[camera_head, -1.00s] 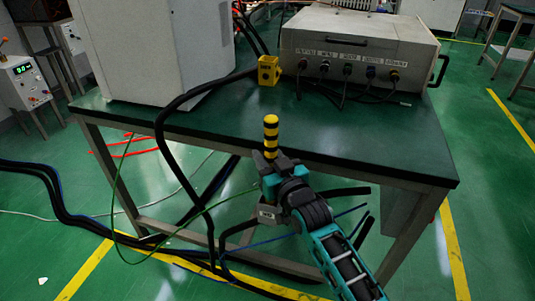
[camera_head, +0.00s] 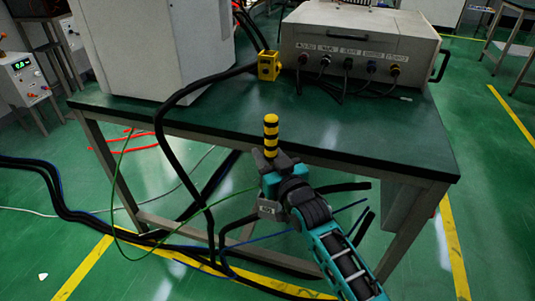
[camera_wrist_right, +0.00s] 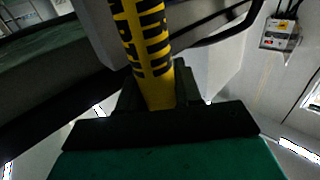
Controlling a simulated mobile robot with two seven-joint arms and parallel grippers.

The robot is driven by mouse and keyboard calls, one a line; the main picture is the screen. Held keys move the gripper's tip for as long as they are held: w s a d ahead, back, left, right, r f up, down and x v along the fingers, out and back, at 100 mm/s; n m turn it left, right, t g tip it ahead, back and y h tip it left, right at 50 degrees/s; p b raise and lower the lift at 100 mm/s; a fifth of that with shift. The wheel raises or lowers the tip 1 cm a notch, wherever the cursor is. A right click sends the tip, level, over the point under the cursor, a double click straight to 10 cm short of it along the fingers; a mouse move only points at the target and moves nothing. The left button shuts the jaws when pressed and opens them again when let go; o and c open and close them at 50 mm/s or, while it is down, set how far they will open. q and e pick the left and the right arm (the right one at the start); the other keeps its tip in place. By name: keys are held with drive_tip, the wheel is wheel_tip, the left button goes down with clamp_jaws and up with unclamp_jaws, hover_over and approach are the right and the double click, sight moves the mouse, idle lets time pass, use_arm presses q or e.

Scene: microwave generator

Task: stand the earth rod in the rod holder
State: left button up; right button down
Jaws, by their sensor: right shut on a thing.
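The earth rod (camera_head: 270,133) is a rod with yellow and black bands. My right gripper (camera_head: 276,164) is shut on it and holds it upright at the near edge of the green table. The rod's top stands above the jaws, and its lower part is hidden in the head view. In the right wrist view the rod (camera_wrist_right: 146,50) runs up between the jaws (camera_wrist_right: 160,88). A small yellow block (camera_head: 268,66), which looks like the rod holder, is on the table behind the rod, apart from it. My left gripper is not in view.
A white cabinet (camera_head: 150,45) stands on the table (camera_head: 330,128) at left. A grey box (camera_head: 360,42) with sockets and cables is at back right. A thick black cable (camera_head: 165,115) crosses the left part. The tabletop between rod and block is clear. A green cable (camera_head: 205,208) hangs at left.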

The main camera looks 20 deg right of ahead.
drive_tip(key=shift+f, duration=0.1)
drive_tip(key=c, duration=0.7)
unclamp_jaws()
drive_tip(key=shift+f, duration=0.1)
drive_tip(key=shift+s, duration=0.15)
drive_tip(key=s+p, duration=0.1)
drive_tip(key=s, duration=0.3)
drive_tip(key=s+d, duration=0.1)
drive_tip(key=s, duration=0.3)
drive_tip(key=s+p, duration=0.1)
drive_tip(key=s, duration=0.3)
drive_tip(key=shift+s+d+p, duration=0.3)
drive_tip(key=shift+d+p, duration=0.05)
drive_tip(key=shift+d, duration=0.05)
